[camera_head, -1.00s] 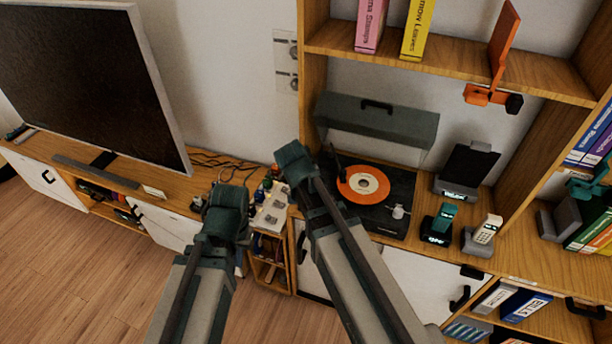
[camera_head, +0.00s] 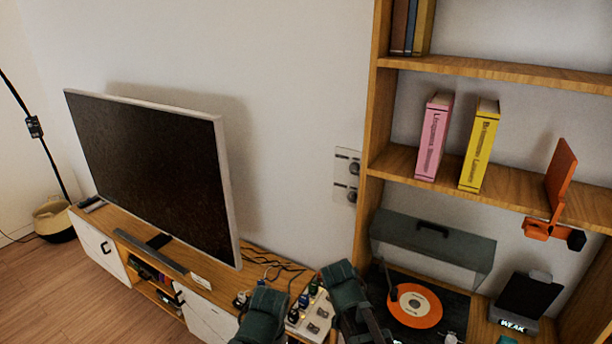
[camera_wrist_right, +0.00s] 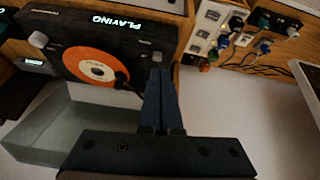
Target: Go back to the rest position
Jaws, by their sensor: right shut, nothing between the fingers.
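My left gripper (camera_head: 265,302) is at the bottom middle of the head view, seen from behind and partly cut off by the lower edge; whether its fingers are apart does not show. My right gripper (camera_head: 340,274) is just right of it, in front of a white panel with knobs and sockets (camera_head: 318,312). In the right wrist view its fingers (camera_wrist_right: 161,78) are shut together with nothing between them. They appear over the edge of a record player (camera_wrist_right: 120,34) carrying an orange record (camera_wrist_right: 90,62); contact cannot be judged.
A large television (camera_head: 150,170) stands on a low wooden cabinet (camera_head: 112,222) at left. A shelf unit (camera_head: 375,130) at right holds a pink book (camera_head: 434,137), a yellow book (camera_head: 480,145) and an orange bracket (camera_head: 560,178). Cables lie behind the panel. Floor is clear at lower left.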

